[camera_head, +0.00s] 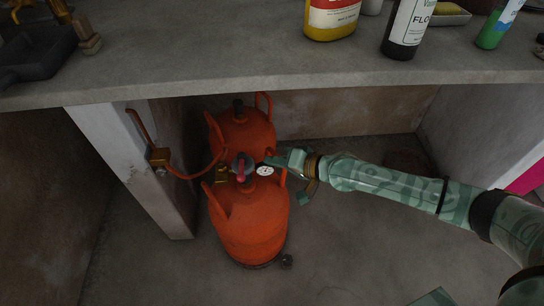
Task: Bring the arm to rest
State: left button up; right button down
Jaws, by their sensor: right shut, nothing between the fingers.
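My right arm (400,186) comes in from the right, patterned green and white, and reaches under the counter. Its gripper (279,161) is shut and empty, just right of the upper part of the front orange gas bottle (250,222). I cannot tell whether it touches the bottle. My left gripper is not in view.
A second orange bottle (245,131) stands behind the first. A hose (190,176) runs from a fitting on the left wall (155,190) to the bottles. The counter (230,65) hangs above the arm, with a yellow bottle (331,18) and a dark bottle (404,32) near its edge.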

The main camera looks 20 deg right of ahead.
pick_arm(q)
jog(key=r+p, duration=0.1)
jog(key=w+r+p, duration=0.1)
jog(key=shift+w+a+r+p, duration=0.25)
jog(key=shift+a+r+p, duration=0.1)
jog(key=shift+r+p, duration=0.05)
pick_arm(e)
jog(key=s+d+r, duration=0.2)
jog(key=s+r, duration=0.1)
jog(key=s, duration=0.4)
jog(key=shift+s+d+r, duration=0.15)
jog(key=shift+s+d, duration=0.05)
jog(key=shift+s, duration=0.05)
